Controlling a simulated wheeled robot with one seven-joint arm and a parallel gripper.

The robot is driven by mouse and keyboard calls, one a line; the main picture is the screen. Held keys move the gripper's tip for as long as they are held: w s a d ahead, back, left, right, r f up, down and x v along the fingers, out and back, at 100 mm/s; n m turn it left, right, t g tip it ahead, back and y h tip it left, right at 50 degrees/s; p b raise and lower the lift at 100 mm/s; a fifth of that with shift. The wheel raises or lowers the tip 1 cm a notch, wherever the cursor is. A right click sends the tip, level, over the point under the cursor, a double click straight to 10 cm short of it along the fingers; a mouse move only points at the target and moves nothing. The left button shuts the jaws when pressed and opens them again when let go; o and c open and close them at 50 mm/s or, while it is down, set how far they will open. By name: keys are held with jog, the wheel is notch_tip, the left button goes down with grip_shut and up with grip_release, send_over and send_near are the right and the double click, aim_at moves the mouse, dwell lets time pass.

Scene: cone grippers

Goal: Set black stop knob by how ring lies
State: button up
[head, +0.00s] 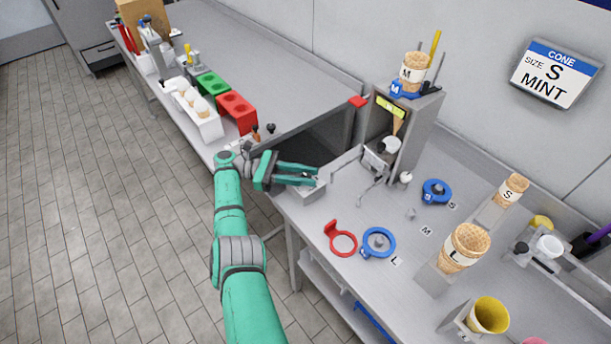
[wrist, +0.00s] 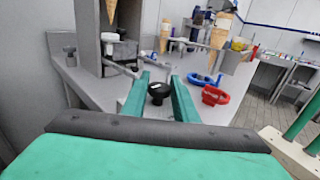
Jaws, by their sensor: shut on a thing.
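My gripper (head: 318,178) reaches over a small grey block at the table's left edge. Its green fingers (wrist: 160,90) are shut on the black knob (wrist: 158,92), which shows between them in the wrist view. In the head view I cannot make the knob out between the fingers. A red ring (head: 344,245) with a tab lies on the table, its tab toward the upper left; it also shows in the wrist view (wrist: 215,97). A blue ring (head: 391,241) lies around a grey peg beside it, near the letter L.
A grey dispenser (head: 421,120) stands behind, with a cone marked M (head: 413,72) in a blue ring on top. Another blue ring (head: 446,194) lies near S. Cones marked L (head: 464,247) and S (head: 512,190) stand at right. A wall sign (head: 557,73) reads "CONE SIZE S MINT".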

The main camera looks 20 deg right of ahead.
aim_at(307, 176)
jog(key=shift+s+d+f, duration=0.1)
jog(key=shift+s+f, duration=0.05)
jog(key=shift+f, duration=0.05)
jog(key=o, duration=1)
jog(key=shift+r, duration=0.1)
jog(key=shift+r, duration=0.15)
jog(key=shift+r, duration=1.45)
jog(key=shift+s+a+r, duration=0.25)
jog(key=shift+s+r, duration=0.45)
jog(key=shift+r, duration=0.1)
jog(key=s+a+r, duration=0.3)
jog(key=s+r, duration=0.5)
jog(key=s, duration=0.4)
jog(key=shift+a, duration=0.2)
jog(key=shift+r, duration=0.1)
